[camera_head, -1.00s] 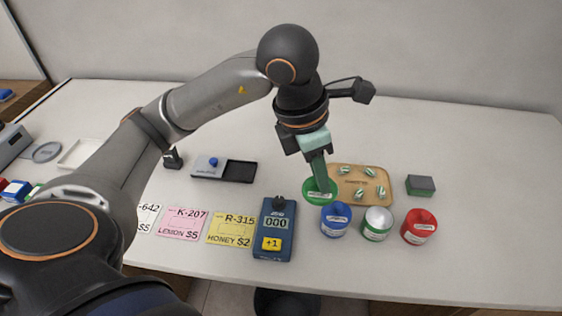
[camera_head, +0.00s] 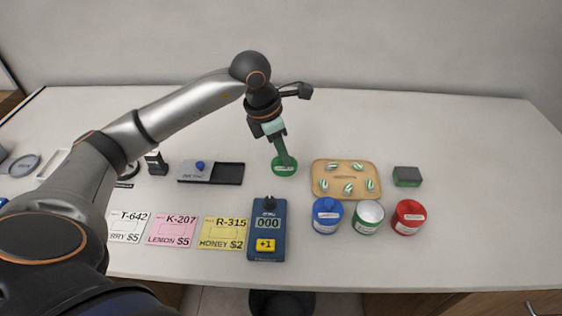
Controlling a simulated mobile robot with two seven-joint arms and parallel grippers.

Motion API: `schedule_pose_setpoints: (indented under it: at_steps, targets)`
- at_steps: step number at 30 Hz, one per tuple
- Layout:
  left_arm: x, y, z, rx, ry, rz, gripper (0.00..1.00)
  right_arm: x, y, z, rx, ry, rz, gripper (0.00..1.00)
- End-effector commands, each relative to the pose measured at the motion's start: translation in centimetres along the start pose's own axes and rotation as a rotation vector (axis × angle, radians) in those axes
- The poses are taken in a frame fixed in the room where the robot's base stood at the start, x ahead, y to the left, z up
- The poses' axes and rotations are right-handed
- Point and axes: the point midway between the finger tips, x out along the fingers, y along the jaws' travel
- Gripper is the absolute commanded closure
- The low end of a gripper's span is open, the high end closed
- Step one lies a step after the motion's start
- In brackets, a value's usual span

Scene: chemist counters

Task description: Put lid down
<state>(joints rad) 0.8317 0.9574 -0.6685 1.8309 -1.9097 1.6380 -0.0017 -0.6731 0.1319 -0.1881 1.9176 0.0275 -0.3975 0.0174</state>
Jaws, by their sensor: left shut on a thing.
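My left gripper (camera_head: 281,150) is shut on a green lid (camera_head: 285,169) with a pale label. It holds the lid flat, at or just above the counter, left of the wooden tray; I cannot tell whether the lid touches the counter. The green tin (camera_head: 367,219) stands open at the front of the tray, its pale inside showing. My right gripper is not in view.
A blue tin (camera_head: 327,217) and a red tin (camera_head: 408,219) flank the green tin. The wooden tray (camera_head: 346,177) holds several striped sweets. A blue counter device (camera_head: 267,229), price cards (camera_head: 222,233) and a dark tray (camera_head: 229,174) stand nearby. The back counter is clear.

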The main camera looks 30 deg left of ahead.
Motion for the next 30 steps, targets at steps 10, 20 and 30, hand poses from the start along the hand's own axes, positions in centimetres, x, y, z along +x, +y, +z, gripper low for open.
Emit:
schedule_pose_setpoints:
  at_steps: [10, 20, 30]
  targets:
    - [2.7, 1.4, -0.6, 0.0, 0.003, -0.003, 1.0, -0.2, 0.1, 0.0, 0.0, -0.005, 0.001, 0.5]
    - [4.6, 1.4, -1.1, 0.001, -0.002, 0.0, 1.0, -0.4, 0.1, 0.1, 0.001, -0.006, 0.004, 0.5]
    - [4.9, 1.4, -1.1, 0.001, -0.001, 0.0, 0.62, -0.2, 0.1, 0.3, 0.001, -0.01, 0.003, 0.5]
